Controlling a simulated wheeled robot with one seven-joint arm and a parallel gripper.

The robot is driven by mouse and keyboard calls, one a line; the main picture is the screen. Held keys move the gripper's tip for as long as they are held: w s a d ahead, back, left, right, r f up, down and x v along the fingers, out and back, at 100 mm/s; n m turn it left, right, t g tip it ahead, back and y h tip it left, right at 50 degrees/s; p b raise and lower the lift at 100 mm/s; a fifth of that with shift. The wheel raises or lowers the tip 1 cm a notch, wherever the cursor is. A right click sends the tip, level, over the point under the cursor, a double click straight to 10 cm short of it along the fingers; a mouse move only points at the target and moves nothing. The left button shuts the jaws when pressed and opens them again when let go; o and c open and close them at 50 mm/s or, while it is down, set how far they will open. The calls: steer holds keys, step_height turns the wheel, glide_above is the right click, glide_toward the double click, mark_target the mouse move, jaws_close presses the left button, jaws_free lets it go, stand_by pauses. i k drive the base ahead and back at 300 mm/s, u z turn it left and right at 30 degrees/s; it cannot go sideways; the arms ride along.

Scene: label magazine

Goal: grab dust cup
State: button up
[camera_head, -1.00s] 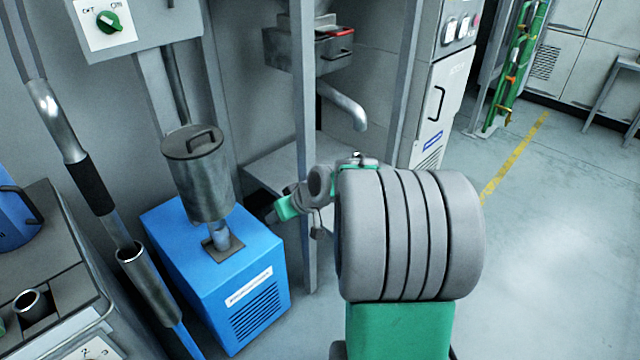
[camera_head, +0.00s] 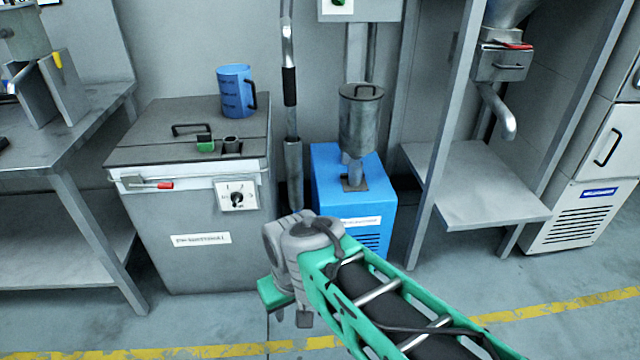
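No label marks a dust cup, so I cannot tell for sure which vessel it is. A blue cup (camera_head: 236,92) with a dark handle and dark markings stands upright on the lid of a grey chest. A grey metal canister (camera_head: 361,118) with a handled lid stands on a short pipe above a blue unit (camera_head: 325,180). The end of my arm, with a green block and my gripper (camera_head: 290,300), hangs low in front of the chest and blue unit, apart from both vessels. Its fingers cannot be made out, and no held object shows.
The grey chest (camera_head: 225,262) has a lid handle, a small green-black item and a short tube on top. A vertical pipe (camera_head: 292,140) stands between chest and blue unit. A workbench (camera_head: 60,140) is at left, a shelf frame (camera_head: 470,195) at right. Floor in front is clear.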

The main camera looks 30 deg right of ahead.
mark_target(355, 167)
steer(key=u, duration=0.25)
steer(key=i, duration=1.1)
steer(key=z, duration=0.1)
